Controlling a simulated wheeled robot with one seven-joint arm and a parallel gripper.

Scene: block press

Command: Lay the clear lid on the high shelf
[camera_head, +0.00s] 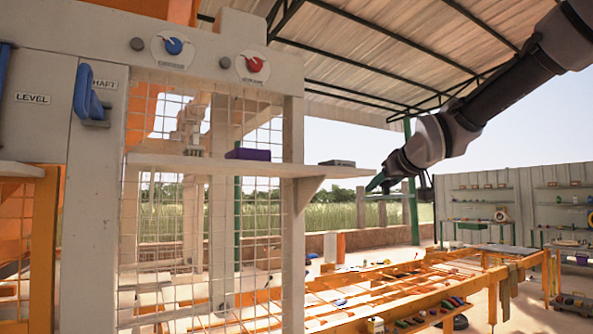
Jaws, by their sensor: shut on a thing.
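The high shelf (225,165) is a pale board fixed across the wire mesh, with a bracket under its right end. A purple block (248,154) and a small flat grey piece (337,163) lie on it. My gripper (378,184) is just right of the shelf's right end in the picture, a little lower than the board, pointing down and left. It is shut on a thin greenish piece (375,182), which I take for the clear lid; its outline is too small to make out. The far side of my gripper is hidden.
The press frame has a blue knob (173,46), a red knob (253,64) and a blue lever (88,93). An orange-framed table (420,285) stands low behind on the right. The shelf's middle right is bare.

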